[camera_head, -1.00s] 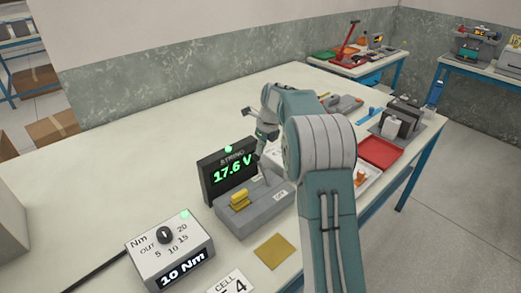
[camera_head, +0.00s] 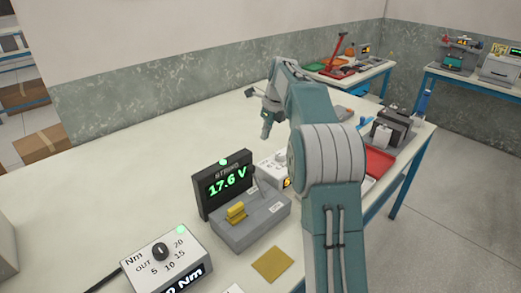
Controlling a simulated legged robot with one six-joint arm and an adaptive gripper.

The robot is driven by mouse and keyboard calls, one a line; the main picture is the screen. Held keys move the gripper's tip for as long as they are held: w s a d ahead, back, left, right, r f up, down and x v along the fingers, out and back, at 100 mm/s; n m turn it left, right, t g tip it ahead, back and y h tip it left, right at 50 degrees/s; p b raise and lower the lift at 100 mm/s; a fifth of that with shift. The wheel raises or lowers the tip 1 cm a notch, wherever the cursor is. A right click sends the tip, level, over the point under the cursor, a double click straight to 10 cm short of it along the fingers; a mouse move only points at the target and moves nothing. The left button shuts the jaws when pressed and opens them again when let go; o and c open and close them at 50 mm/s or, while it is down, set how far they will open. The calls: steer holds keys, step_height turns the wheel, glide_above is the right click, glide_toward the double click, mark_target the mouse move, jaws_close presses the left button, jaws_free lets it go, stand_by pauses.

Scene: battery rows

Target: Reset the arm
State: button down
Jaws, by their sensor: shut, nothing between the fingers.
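My arm reaches up from the bottom right and bends over the white table (camera_head: 110,190). My gripper (camera_head: 265,136) hangs at the arm's far end, pointing down, small in the view. It is shut with nothing in it. It is above and behind a grey device with a dark display (camera_head: 222,185) reading 17.6 V in green.
A torque box (camera_head: 163,255) with a knob stands at the front, and a yellow square (camera_head: 272,264) lies nearby. A white box (camera_head: 272,168) is behind the display. A red tray (camera_head: 379,162) and dark holder (camera_head: 392,128) are right of my arm. The table's left side is open.

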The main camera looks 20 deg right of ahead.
steer(key=shift+w+a+r, duration=0.1)
steer(key=shift+a+r, duration=0.2)
steer(key=shift+r, duration=0.6)
steer(key=s+a+r+n+t+h, duration=0.1)
steer(key=s+a+r+n, duration=0.35)
steer(key=s+n, duration=0.3)
steer(key=s+a+r+n+t+h, duration=0.1)
steer(key=s+a+r+n, duration=0.2)
steer(key=s+a+n, duration=0.35)
steer(key=s+a+f+n+t, duration=0.1)
steer(key=s+f+n, duration=0.3)
steer(key=s+n, duration=0.4)
steer(key=s+a+f+n+t, duration=0.1)
steer(key=s+f+n, duration=0.4)
steer(key=s, duration=0.9)
steer(key=a+n, duration=0.1)
steer(key=n, duration=0.2)
steer(key=shift+s+a, duration=0.2)
steer(key=shift+s, duration=0.1)
